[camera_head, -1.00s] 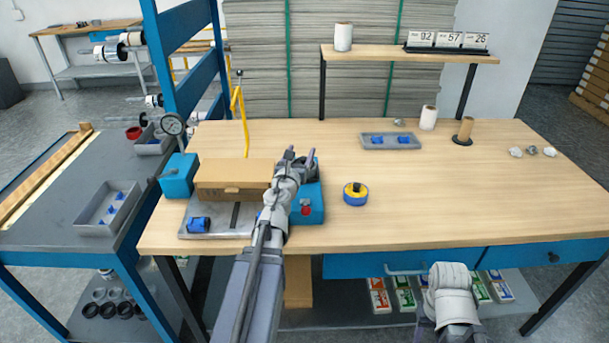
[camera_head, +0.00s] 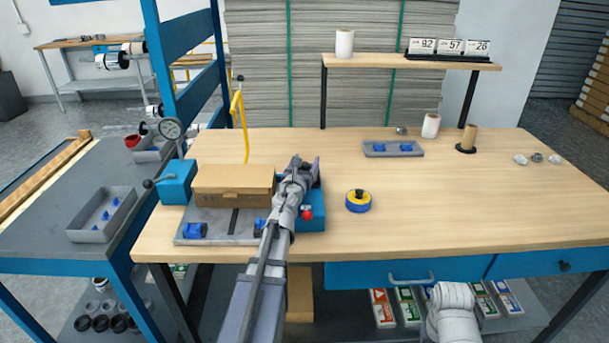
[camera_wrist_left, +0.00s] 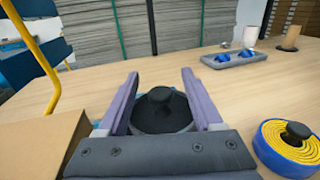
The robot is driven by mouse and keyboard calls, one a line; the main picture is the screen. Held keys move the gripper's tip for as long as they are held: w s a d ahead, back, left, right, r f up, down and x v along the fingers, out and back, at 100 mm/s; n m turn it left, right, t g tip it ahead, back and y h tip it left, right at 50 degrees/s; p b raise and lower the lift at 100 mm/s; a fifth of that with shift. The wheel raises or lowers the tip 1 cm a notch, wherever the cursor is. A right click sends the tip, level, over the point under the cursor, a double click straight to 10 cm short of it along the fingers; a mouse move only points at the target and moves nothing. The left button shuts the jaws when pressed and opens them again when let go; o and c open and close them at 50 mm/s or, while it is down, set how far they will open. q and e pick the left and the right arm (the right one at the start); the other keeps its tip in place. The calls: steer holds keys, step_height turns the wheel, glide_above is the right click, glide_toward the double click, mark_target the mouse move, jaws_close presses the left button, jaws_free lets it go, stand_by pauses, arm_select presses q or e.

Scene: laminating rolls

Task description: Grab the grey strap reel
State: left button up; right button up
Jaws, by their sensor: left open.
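The grey strap reel (camera_wrist_left: 160,112), dark with a black knob on top, shows in the left wrist view between the two fingers of my left gripper (camera_wrist_left: 158,82). I cannot tell whether the fingers touch it. In the head view my left gripper (camera_head: 306,162) is open over the right end of the blue-ended fixture, and it largely hides the reel. A second reel, yellow with a blue rim and black knob (camera_head: 358,201), stands on the table to the right; it also shows in the wrist view (camera_wrist_left: 287,148). My right gripper is out of view.
A cardboard box (camera_head: 234,187) lies on the fixture, left of my left gripper. A grey tray with blue parts (camera_head: 393,149), a white roll (camera_head: 430,126) and a brown core on a stand (camera_head: 467,139) are farther back. The table's right front is clear.

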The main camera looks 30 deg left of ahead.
arm_select(q)
steer(key=shift+x, duration=1)
steer(key=shift+s, duration=0.1)
jaws_close()
